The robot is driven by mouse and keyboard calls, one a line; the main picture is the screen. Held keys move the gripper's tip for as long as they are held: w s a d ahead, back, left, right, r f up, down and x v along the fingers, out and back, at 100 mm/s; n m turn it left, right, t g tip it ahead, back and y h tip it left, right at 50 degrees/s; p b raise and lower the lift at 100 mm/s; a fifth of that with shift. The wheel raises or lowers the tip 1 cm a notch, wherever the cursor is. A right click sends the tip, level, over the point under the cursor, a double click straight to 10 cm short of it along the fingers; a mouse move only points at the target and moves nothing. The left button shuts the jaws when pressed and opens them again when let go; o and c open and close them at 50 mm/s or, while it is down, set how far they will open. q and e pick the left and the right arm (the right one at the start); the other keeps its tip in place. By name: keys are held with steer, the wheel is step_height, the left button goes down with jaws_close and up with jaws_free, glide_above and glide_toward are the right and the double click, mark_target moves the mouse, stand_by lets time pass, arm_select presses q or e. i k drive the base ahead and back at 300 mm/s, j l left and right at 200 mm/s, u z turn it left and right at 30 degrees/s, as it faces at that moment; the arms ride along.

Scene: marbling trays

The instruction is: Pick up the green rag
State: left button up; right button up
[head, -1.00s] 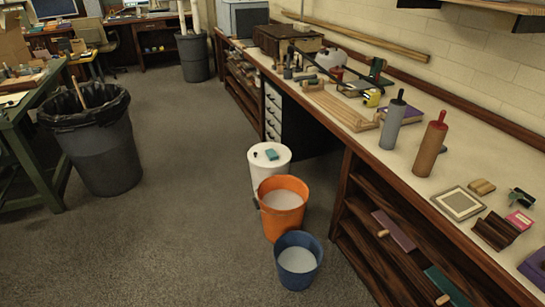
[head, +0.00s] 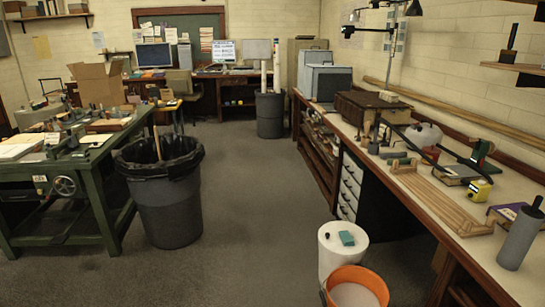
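A small teal-green folded piece (head: 346,238), which looks like the green rag, lies on the lid of a white round bin (head: 338,263) near the bottom of the head view. It lies flat and is fully visible. A small dark spot or knob sits beside it on the lid. Neither of my grippers is in view.
An orange bucket (head: 370,278) with pale contents stands right in front of the white bin, cut off by the bottom edge. The long workbench (head: 425,205) runs along the right. A large grey trash can (head: 172,205) and a green table (head: 100,205) stand left. The floor between (head: 255,220) is clear.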

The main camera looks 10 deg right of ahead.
mark_target(346, 240)
steer(key=i+z, duration=0.1)
steer(key=i, duration=0.95)
steer(key=i+j+z, duration=0.1)
steer(key=i+j, duration=0.15)
steer(key=i, duration=0.85)
